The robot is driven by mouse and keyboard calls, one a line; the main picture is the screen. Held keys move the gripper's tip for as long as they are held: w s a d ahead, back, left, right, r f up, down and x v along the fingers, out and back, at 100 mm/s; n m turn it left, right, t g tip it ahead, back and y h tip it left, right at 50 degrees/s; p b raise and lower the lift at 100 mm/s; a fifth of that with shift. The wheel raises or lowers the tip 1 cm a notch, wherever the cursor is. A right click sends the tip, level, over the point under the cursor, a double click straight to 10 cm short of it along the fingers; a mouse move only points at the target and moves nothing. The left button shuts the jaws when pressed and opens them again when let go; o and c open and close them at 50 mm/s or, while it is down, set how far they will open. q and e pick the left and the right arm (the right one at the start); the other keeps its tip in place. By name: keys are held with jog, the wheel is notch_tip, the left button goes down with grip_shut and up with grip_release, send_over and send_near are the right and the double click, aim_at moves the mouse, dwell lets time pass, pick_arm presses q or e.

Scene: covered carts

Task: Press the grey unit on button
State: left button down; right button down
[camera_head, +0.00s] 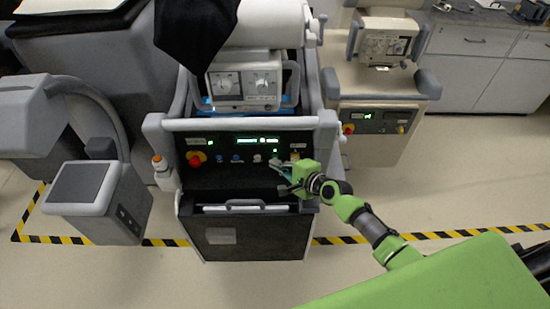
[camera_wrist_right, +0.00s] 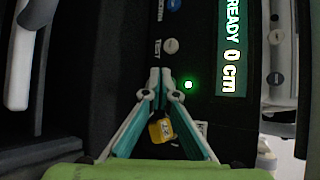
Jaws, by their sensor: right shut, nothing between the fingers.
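The grey unit (camera_head: 240,123) stands in the middle of the head view, with a dark front panel. My right gripper (camera_head: 280,170) reaches to the right part of this panel from the lower right. In the right wrist view its fingertips (camera_wrist_right: 158,77) are together and empty, over the panel. A small green-lit button (camera_wrist_right: 188,84) shows just right of the fingertips. A pale round button (camera_wrist_right: 170,46) beside the word TEST is just above them. A yellow part (camera_wrist_right: 160,129) shows between the fingers, behind the tips. Contact with the panel cannot be told. My left gripper is not in view.
The panel has a lit display (camera_wrist_right: 232,48) reading READY 0 cm, a red knob (camera_head: 196,159) and several small buttons. A handle bar (camera_head: 245,207) lies below. A beige cart (camera_head: 385,90) stands to the right, a grey box-shaped machine (camera_head: 85,185) to the left.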

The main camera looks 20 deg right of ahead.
jog(key=shift+w+d, duration=0.1)
jog(key=shift+w, duration=0.35)
dwell(0.5)
jog(key=shift+s+r, duration=0.1)
jog(key=shift+s, duration=0.5)
jog(key=shift+s+a, duration=0.2)
jog(key=shift+s, duration=0.05)
jog(key=shift+s+a+p, duration=0.25)
jog(key=shift+s+p, duration=0.3)
jog(key=shift+s, duration=0.2)
jog(key=shift+s+a+p, duration=0.2)
jog(key=shift+s+p, duration=0.3)
jog(key=shift+s, duration=0.2)
jog(key=shift+s+a+p, duration=0.25)
jog(key=shift+s+p, duration=0.1)
jog(key=shift+s, duration=0.65)
